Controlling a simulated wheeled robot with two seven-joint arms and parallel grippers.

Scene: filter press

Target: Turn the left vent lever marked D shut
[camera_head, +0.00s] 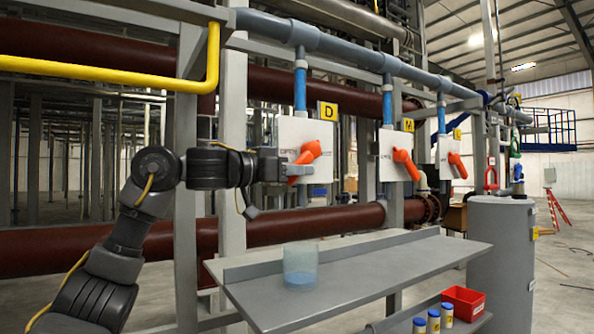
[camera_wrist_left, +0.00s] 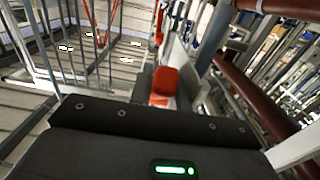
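The left vent lever (camera_head: 308,153) is orange and sits on a white plate (camera_head: 293,130) below a yellow sign marked D (camera_head: 329,111). It slants from upper right to lower left. My left gripper (camera_head: 289,169) reaches in from the left at the lever's lower end and hides part of it. In the left wrist view the orange lever (camera_wrist_left: 163,84) fills the gap between the grey fingers, which appear shut on it. My right gripper is in neither view.
Orange levers marked M (camera_head: 405,163) and further right (camera_head: 457,165) stand beside it. A grey shelf (camera_head: 370,275) below holds a clear beaker (camera_head: 300,265). A red bin (camera_head: 463,303) and small bottles are lower right. A yellow pipe (camera_head: 100,72) runs above my arm.

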